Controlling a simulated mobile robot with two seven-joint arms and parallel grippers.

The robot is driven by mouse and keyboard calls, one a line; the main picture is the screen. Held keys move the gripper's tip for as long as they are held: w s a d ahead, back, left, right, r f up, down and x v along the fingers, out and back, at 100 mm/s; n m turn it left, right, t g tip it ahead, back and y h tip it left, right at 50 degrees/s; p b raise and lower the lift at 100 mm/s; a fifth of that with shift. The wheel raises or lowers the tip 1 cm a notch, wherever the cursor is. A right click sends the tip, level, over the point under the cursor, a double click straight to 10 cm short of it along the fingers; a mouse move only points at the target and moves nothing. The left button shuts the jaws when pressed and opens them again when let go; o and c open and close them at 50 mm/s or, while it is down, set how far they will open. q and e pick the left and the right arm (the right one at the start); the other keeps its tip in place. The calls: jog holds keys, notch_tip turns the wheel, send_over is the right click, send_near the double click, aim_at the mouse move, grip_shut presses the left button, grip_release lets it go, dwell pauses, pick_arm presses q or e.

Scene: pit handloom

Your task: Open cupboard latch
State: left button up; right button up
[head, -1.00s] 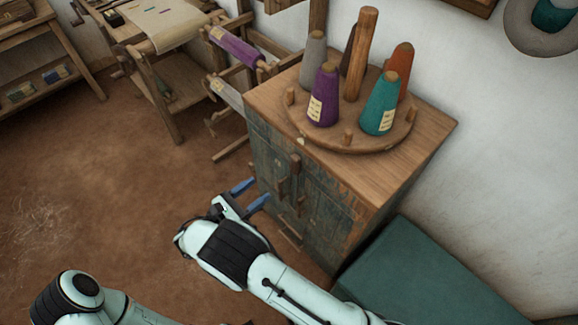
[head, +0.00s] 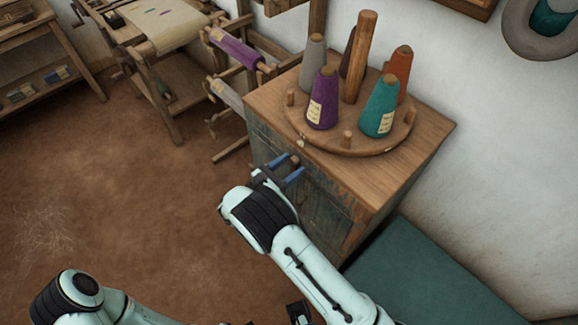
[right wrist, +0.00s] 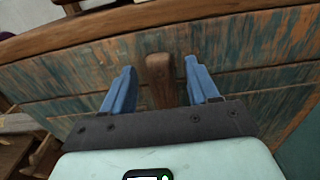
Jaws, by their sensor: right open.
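The cupboard (head: 330,210) has worn blue-green doors and a wooden top. A wooden latch piece (right wrist: 159,80) stands out from its front in the right wrist view; its tip also shows in the head view (head: 295,160). My right gripper (head: 288,168) is at the upper cupboard front, open, with its blue fingers on either side of the latch. In the right wrist view, gaps show between the latch and both fingers (right wrist: 160,88). The lower cupboard front is partly hidden by my right arm.
A round wooden stand (head: 350,130) with several yarn cones sits on the cupboard top. A green chest (head: 430,275) stands right of the cupboard. A loom frame (head: 165,65) is behind to the left. The floor (head: 120,190) in front is clear.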

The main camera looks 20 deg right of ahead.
jog(key=shift+c, duration=0.3)
jog(key=c, duration=1)
